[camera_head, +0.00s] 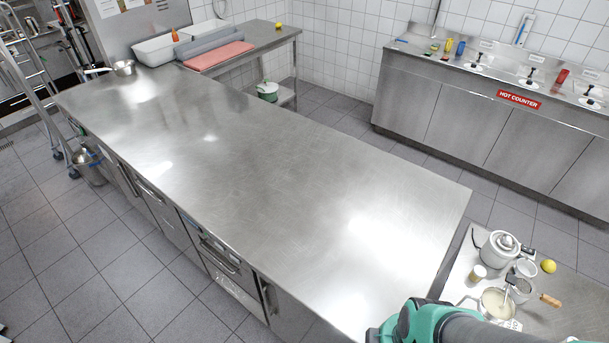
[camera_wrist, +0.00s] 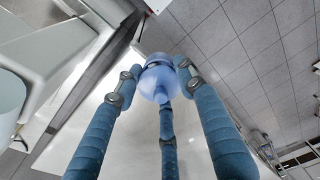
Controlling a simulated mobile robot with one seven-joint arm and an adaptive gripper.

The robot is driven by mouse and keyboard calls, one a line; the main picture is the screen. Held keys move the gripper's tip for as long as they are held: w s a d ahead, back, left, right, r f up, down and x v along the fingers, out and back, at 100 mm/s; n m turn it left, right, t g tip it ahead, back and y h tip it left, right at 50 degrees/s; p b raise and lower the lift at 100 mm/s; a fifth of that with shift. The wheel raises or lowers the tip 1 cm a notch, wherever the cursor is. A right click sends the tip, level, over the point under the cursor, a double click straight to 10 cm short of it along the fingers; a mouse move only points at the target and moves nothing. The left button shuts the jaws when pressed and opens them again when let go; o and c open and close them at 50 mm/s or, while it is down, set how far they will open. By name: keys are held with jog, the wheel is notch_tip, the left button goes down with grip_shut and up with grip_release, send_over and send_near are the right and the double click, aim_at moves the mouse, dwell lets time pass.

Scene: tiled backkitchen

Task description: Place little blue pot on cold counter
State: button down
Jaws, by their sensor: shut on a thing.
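A small translucent blue pot (camera_wrist: 158,79) shows in the wrist view, between the tips of my three-fingered blue gripper (camera_wrist: 160,88). The fingers are shut on it. A pale surface lies behind the pot; I cannot tell the gap between them. In the head view, my green and grey arm enters at the bottom right, and the gripper and pot are out of sight. A long steel counter (camera_head: 250,165) with drawers below fills the middle of the head view. Its top is mostly bare. No label for a cold counter is readable.
A red-labelled hot counter (camera_head: 480,115) stands along the right wall. A low table (camera_head: 540,318) at bottom right carries a white lidded pot (camera_head: 500,246), a lemon (camera_head: 548,266) and a pan (camera_head: 496,303). A metal bowl (camera_head: 124,68) and white bins (camera_head: 160,48) occupy the counter's far end.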

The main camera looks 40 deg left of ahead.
jog(key=shift+f, duration=0.4)
jog(key=shift+r, duration=0.15)
notch_tip(320, 180, up, 2)
jog(key=h+p, duration=0.1)
jog(key=p, duration=0.3)
dwell(0.8)
jog(key=w+a, duration=0.3)
jog(key=w, duration=0.1)
jog(key=w+a+f, duration=0.1)
jog(key=w+a, duration=0.2)
jog(key=w, duration=0.1)
jog(key=w+a, duration=0.3)
jog(key=w, duration=0.1)
jog(key=shift+w+a+f, duration=0.3)
jog(key=shift+a, duration=0.1)
jog(key=shift+f, duration=1.75)
